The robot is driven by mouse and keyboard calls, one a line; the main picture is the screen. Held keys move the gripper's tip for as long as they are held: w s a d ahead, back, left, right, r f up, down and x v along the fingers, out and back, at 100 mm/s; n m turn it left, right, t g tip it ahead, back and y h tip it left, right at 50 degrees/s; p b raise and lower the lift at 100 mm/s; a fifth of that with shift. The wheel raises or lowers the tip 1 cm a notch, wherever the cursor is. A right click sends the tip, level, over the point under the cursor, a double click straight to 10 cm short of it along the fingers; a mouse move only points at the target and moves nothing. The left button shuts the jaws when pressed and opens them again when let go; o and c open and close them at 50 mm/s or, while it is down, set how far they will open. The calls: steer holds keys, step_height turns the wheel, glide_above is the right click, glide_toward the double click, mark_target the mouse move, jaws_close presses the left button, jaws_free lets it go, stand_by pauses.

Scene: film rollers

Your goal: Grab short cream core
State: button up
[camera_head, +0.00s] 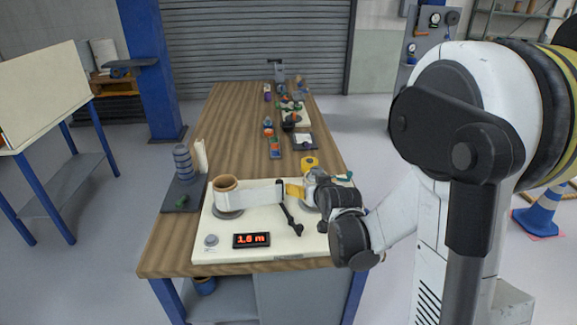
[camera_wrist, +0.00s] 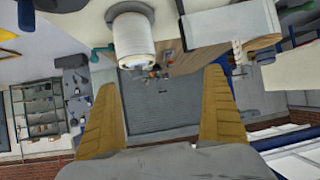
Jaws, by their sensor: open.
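A slim cream tube (camera_head: 201,155) stands upright beside a grey-blue stack at the table's left edge in the head view; I cannot tell if it is the short cream core. My gripper (camera_head: 295,190) is at the right end of the cream machine board, apart from that tube. Its open ochre fingers (camera_wrist: 172,110) show in the wrist view with nothing gripped between them. A white cylinder (camera_wrist: 133,42) on a grey disc shows beyond them, upside down in that picture. The right spindle area is partly hidden by my gripper.
A film roll with a brown core (camera_head: 225,184) stands on the board's left, with white film (camera_head: 258,194) stretched rightward. A dark lever (camera_head: 290,218) and a red display (camera_head: 251,240) are in front. A grey-blue stack (camera_head: 183,162) stands on a dark tray. Tools lie farther back.

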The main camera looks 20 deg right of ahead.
steer(key=shift+m+t+h, duration=0.4)
steer(key=shift+t+h, duration=0.1)
steer(key=w+d+f, duration=0.2)
steer(key=w, duration=0.2)
steer(key=w+d+f, duration=0.3)
steer(key=w, duration=0.1)
steer(key=w+d+f+b, duration=0.1)
steer(key=w+d+f, duration=0.2)
steer(key=w, duration=0.1)
steer(key=shift+f, duration=0.2)
steer(key=shift+r, duration=0.1)
steer(key=c, duration=1.5)
